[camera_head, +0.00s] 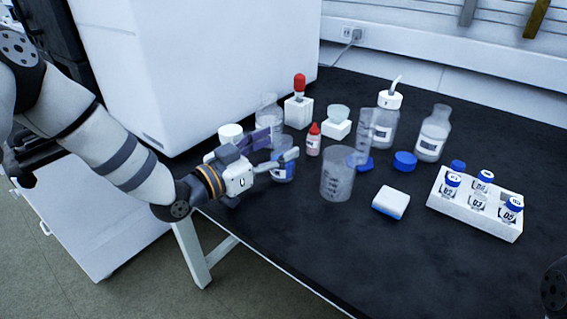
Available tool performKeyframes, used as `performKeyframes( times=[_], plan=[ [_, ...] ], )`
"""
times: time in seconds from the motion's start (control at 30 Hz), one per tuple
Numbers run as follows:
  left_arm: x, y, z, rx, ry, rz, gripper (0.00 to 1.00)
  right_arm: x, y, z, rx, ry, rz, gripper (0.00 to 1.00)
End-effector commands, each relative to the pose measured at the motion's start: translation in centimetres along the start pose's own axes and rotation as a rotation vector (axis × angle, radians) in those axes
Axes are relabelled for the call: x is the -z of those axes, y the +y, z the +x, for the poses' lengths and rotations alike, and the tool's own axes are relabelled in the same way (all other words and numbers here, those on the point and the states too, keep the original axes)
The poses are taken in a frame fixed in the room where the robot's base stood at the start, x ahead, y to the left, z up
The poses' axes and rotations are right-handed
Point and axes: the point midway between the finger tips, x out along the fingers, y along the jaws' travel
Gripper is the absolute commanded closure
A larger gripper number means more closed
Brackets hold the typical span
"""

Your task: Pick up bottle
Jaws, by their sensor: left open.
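My left gripper (280,148) is open over the left part of the black table, its fingers pointing right. A clear container with blue on it (283,172) shows just below and behind the fingers, partly hidden by them. Several bottles stand on the table: a small pink one with a red cap (313,140) just right of the fingers, a wash bottle with a white spout cap (384,122), and a clear labelled bottle without a cap (433,134). Which bottle the task means, I cannot tell. My right gripper is not in view.
A beaker (338,175) stands right of the gripper, with a blue cap (405,161) and a white-and-blue block (391,203) beyond it. A white rack (470,213) holds several blue-capped vials. A large white box stands behind left. The table's front is clear.

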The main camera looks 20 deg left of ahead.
Motion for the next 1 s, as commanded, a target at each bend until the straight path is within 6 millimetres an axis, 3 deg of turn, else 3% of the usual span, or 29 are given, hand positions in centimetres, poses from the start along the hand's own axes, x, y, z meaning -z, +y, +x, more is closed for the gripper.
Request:
performKeyframes(
  times=[0.13, 0.37, 0.63, 1.0],
  plan=[
    [-0.3, 0.0, 2.3, -0.001, -0.002, 0.0, 0.39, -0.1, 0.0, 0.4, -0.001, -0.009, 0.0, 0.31],
    [-0.1, -0.1, 2.6, 0.001, -0.001, -0.001, 0.39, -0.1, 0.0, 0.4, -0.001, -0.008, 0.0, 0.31],
    [-0.1, 0.0, 2.6, 0.001, -0.002, -0.001, 0.98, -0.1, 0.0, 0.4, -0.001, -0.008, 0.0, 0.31],
    [-0.1, 0.0, 2.5, 0.0, -0.005, -0.002, 1.0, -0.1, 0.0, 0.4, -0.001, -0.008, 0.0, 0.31]
  ],
)
